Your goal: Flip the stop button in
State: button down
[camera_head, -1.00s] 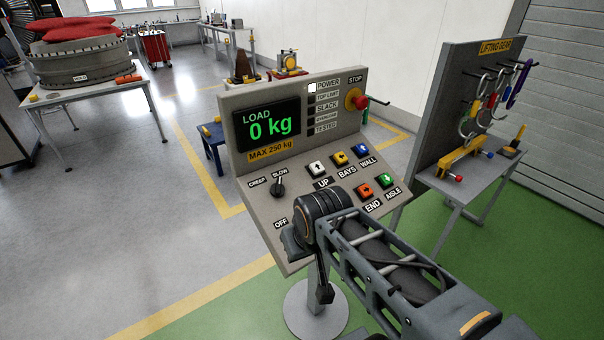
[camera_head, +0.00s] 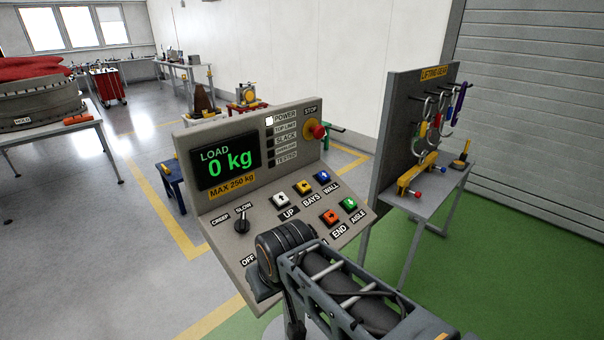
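The STOP button (camera_head: 319,131) is a red mushroom head on a yellow round base, at the upper right of the grey control console (camera_head: 226,200). It stands out from the panel and nothing covers it. The console display (camera_head: 227,163) reads "LOAD 0 kg", and the white lamp (camera_head: 269,121) beside POWER is lit. My arm crosses the lower part of the console in front, well below the button. I cannot make out my gripper's fingers in this view.
Coloured push buttons (camera_head: 330,216) and a black CREEP/SLOW knob (camera_head: 242,222) sit on the sloping panel. A lifting gear board (camera_head: 402,110) with hooks stands to the right, above a small table (camera_head: 440,185). Grey floor (camera_head: 90,240) is open on the left.

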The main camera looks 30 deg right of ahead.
aim_at(319, 131)
jog(key=z, duration=0.55)
jog(key=k, duration=0.65)
jog(key=z, duration=0.6)
jog(key=i, duration=1.25)
jog(key=u, duration=0.7)
